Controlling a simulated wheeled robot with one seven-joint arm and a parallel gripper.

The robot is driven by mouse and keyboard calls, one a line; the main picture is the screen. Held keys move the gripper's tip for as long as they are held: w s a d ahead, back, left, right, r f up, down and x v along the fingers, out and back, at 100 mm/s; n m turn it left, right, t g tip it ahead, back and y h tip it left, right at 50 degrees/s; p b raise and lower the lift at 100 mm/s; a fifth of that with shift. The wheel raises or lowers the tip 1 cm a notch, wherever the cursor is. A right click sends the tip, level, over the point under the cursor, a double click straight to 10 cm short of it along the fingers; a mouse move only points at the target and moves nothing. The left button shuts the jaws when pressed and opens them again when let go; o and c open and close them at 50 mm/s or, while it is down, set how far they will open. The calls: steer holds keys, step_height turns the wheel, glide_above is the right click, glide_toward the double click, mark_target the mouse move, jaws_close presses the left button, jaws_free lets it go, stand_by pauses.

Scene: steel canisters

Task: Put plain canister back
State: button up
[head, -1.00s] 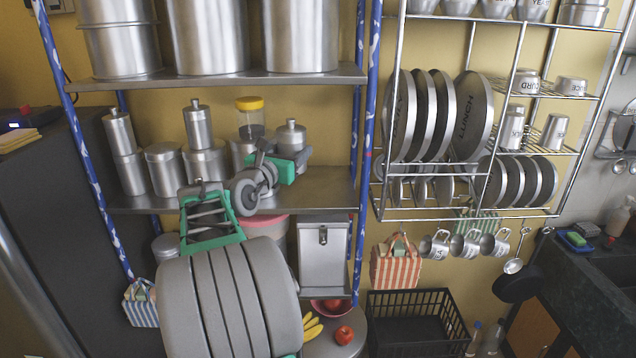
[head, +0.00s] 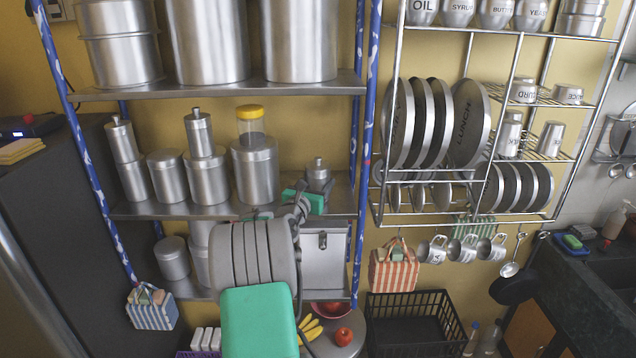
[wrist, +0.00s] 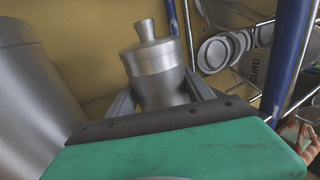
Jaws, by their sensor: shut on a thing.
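The plain canister (head: 317,174) is small, steel and unmarked, with a knobbed lid. It is at the right end of the middle shelf (head: 232,208), beside the blue post. My gripper (head: 312,190) is shut on it from the front. In the wrist view the canister (wrist: 155,62) stands roughly upright between the two fingers (wrist: 163,92). Its lower part is hidden by my gripper, so I cannot tell whether its base touches the shelf.
A larger canister (head: 255,172) with a yellow-lidded jar (head: 251,125) on it stands just left; it also shows in the wrist view (wrist: 35,95). More canisters (head: 168,176) stand further left. The blue post (head: 366,150) is close on the right.

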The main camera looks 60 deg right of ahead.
steer(key=shift+f, duration=0.1)
steer(key=o, duration=1.6)
